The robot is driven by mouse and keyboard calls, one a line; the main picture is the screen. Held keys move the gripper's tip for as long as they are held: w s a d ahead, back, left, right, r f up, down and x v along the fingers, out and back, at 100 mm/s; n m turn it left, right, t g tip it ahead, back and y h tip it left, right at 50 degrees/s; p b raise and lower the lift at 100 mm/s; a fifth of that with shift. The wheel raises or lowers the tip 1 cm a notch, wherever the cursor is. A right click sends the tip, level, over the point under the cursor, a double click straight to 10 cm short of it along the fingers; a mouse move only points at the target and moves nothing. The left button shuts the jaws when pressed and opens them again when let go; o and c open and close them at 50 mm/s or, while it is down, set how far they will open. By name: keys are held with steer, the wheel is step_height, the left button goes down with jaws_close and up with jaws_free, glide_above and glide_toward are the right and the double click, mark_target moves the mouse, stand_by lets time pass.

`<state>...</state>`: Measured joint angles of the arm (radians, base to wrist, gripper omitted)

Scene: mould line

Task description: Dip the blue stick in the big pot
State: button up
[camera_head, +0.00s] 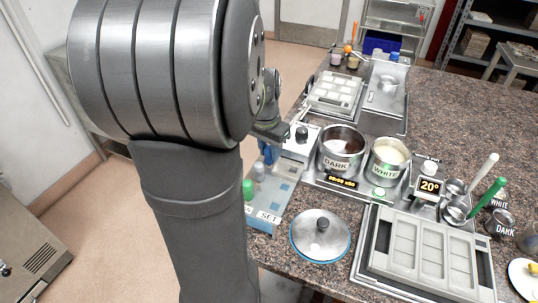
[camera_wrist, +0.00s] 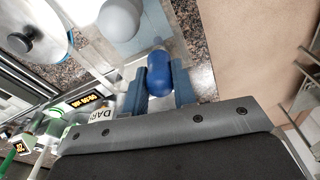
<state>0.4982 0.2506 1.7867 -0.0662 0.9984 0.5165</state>
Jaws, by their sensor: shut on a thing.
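The blue stick (camera_wrist: 158,78) shows its rounded blue end in the wrist view, between the two fingers of my gripper (camera_wrist: 160,92), which is shut on it. In the head view the stick's blue (camera_head: 268,154) shows small beside my arm, above the far end of the pale-blue rack (camera_head: 277,204). Whether it is clear of the rack I cannot tell. The pot labelled DARK (camera_head: 341,165), with brown contents, stands to the right and looks the larger. The pot labelled WHITE (camera_head: 388,172), with pale contents, stands beside it. My gripper is apart from both.
A green stick (camera_head: 248,189) and a grey one (camera_head: 259,172) stand in the rack. A lid with a black knob (camera_head: 320,248) lies in front of the pots. A pale mould (camera_head: 418,258) and small pots (camera_head: 455,213) with green and white handles are at right.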

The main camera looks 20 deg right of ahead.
steer(key=r, duration=0.6)
steer(key=d+r, duration=0.1)
steer(key=r, duration=0.2)
steer(key=shift+r, duration=0.3)
steer(key=s+d+r, duration=0.1)
steer(key=d, duration=0.9)
steer(key=s+d+r, duration=0.2)
steer(key=d, duration=0.9)
steer(key=shift+w+a+f, duration=0.1)
steer(key=shift+f, duration=2.3)
steer(key=shift+w+a+f, duration=0.1)
steer(key=shift+f, duration=2.25)
step_height(320, 180, up, 8)
steer(key=shift+f, duration=0.25)
steer(key=shift+r, duration=2)
